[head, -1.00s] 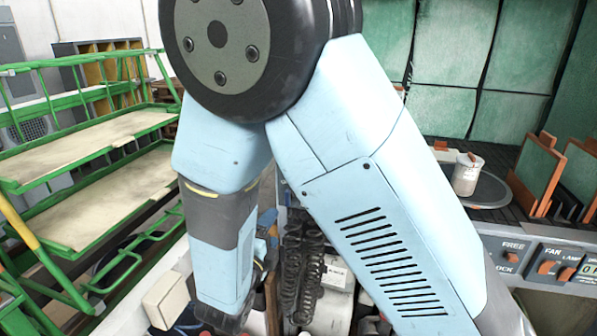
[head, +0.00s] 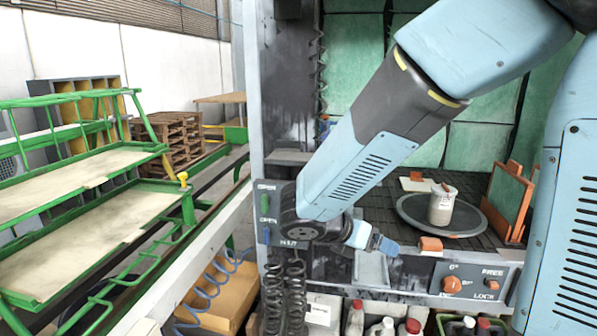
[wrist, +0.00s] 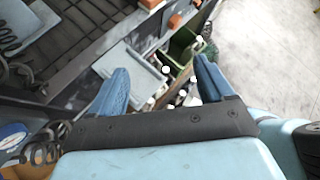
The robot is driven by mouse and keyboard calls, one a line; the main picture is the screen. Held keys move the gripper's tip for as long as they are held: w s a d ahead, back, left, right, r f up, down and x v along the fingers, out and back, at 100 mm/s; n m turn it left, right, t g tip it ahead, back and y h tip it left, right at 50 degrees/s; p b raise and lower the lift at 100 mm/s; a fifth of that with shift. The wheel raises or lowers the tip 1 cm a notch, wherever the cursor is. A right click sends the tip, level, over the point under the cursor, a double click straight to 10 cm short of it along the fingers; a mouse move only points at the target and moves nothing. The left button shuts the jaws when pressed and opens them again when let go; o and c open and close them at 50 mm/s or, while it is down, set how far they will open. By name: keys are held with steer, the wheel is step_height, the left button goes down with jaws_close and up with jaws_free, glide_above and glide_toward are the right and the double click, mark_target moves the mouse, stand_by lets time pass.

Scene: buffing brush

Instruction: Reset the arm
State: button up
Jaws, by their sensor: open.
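My gripper (head: 372,240) is in front of the booth's front edge, left of the control panel, at the end of my pale blue arm. In the wrist view its two blue fingers (wrist: 160,88) are spread wide apart with nothing between them. Below and beyond them are a grey-white box and several bottles, out of the fingers' reach as far as the view shows.
A white jar (head: 441,208) stands on the round turntable (head: 410,216) inside the green-walled booth. An orange-framed panel (head: 508,198) leans at its right. Knobs line the control panel (head: 440,284). Coiled hoses (head: 296,295) hang below. Green racks (head: 150,190) stand at left.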

steer(key=s+d+r+m+y, duration=0.4)
steer(key=s+r+m+y, duration=0.1)
steer(key=m, duration=0.8)
steer(key=s+d+r+m+y, duration=0.4)
steer(key=s+r+m, duration=0.2)
steer(key=m, duration=0.7)
steer(key=shift+s+m+t+y, duration=0.3)
steer(key=shift+s+m+y, duration=0.1)
steer(key=shift+s, duration=0.45)
